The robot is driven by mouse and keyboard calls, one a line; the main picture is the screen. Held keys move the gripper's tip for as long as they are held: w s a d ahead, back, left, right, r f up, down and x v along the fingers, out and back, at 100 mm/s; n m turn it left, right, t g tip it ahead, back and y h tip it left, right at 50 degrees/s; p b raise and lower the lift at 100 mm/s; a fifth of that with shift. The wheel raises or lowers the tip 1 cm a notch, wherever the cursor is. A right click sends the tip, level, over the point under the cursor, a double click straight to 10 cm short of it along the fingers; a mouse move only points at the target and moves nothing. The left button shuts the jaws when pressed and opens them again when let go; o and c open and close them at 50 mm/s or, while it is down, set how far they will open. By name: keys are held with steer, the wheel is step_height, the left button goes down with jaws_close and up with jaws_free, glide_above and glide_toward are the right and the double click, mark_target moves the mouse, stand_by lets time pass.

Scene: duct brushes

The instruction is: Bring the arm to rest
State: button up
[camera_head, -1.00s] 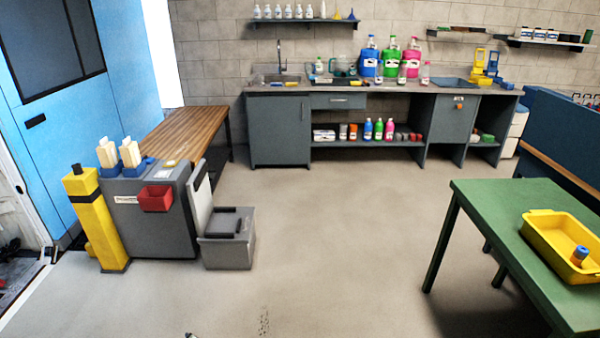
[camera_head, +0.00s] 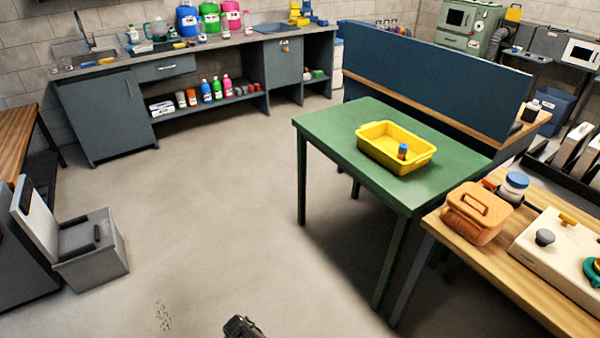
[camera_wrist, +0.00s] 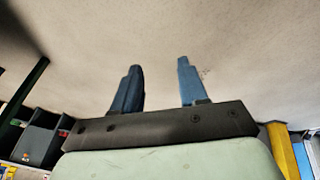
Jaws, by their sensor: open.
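My gripper (camera_wrist: 162,88) shows in the wrist view with its two blue fingers apart and nothing between them. Beyond the fingers there is only bare, pale floor. In the head view a small dark part of my arm shows at the bottom edge, over the open floor. It touches nothing that I can see. The fingers cannot be made out in the head view.
A green table (camera_head: 330,130) bears a yellow tray (camera_head: 375,150) with a small blue-and-orange item (camera_head: 402,151) in it. A wooden bench (camera_head: 455,240) with an orange basket (camera_head: 476,213) stands at right. A grey bin (camera_head: 95,262) stands at left. The middle floor is clear.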

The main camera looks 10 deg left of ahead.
steer(key=d+f+m+g+h, duration=0.2)
steer(key=d+m+g+h, duration=0.3)
steer(key=d, duration=2.6)
steer(key=s+d+r+m+g+y, duration=0.1)
steer(key=s+d+r+m+g, duration=0.1)
steer(key=s+d, duration=0.7)
steer(key=s+d+r+m+g+y, duration=0.1)
steer(key=s+d+r+m+g, duration=0.2)
steer(key=s+d+m, duration=0.3)
steer(key=s+d+r, duration=0.1)
steer(key=s+d, duration=0.3)
steer(key=d, duration=0.1)
steer(key=shift+s+m, duration=0.3)
steer(key=shift+m, duration=0.1)
steer(key=shift+w+f, duration=0.1)
